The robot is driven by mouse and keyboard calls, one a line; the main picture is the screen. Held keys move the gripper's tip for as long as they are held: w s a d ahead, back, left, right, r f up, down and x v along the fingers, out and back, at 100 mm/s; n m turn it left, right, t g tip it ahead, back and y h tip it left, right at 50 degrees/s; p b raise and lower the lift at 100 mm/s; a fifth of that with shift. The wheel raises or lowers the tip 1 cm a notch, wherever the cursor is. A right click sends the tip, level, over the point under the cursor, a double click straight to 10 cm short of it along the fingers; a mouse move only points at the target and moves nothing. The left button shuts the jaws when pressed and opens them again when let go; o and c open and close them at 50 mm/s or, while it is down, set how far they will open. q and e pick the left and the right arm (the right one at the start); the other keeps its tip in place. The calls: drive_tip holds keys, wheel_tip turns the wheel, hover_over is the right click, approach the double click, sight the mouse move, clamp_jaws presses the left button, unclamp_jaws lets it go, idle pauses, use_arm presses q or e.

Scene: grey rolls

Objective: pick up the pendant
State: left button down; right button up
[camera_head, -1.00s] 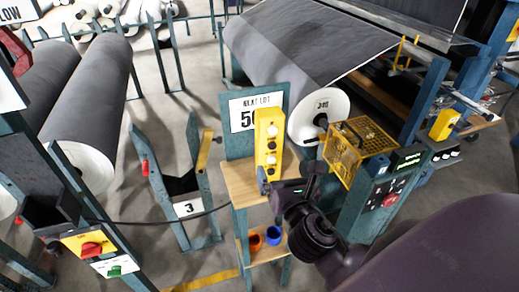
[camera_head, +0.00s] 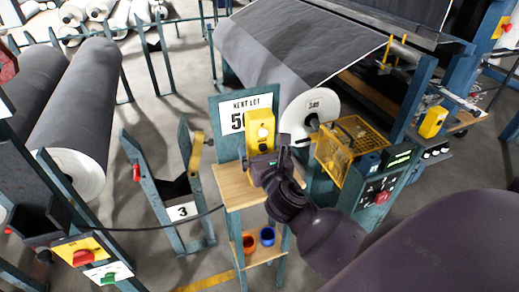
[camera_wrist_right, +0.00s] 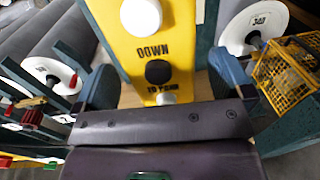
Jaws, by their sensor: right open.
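The pendant (camera_head: 260,125) is a yellow box with round buttons, upright over the small wooden shelf in front of the number sign. Its lower part is hidden by my right gripper (camera_head: 264,160) in the head view. In the right wrist view the pendant (camera_wrist_right: 160,40) shows a white button and a black button, with the word DOWN between them. There my right gripper (camera_wrist_right: 166,88) is open, with one blue-grey finger on each side of the pendant. I cannot tell whether the fingers touch it. My left gripper is not in view.
The wooden shelf (camera_head: 232,188) stands beside a yellow mesh cage (camera_head: 346,148) and a control box with buttons (camera_head: 378,192) on the right. An orange cup (camera_head: 249,243) and a blue cup (camera_head: 267,236) sit on the lower shelf. Large grey rolls (camera_head: 85,100) lie left.

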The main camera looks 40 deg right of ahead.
drive_tip(key=shift+x, duration=1.1)
drive_tip(key=c, duration=1.4)
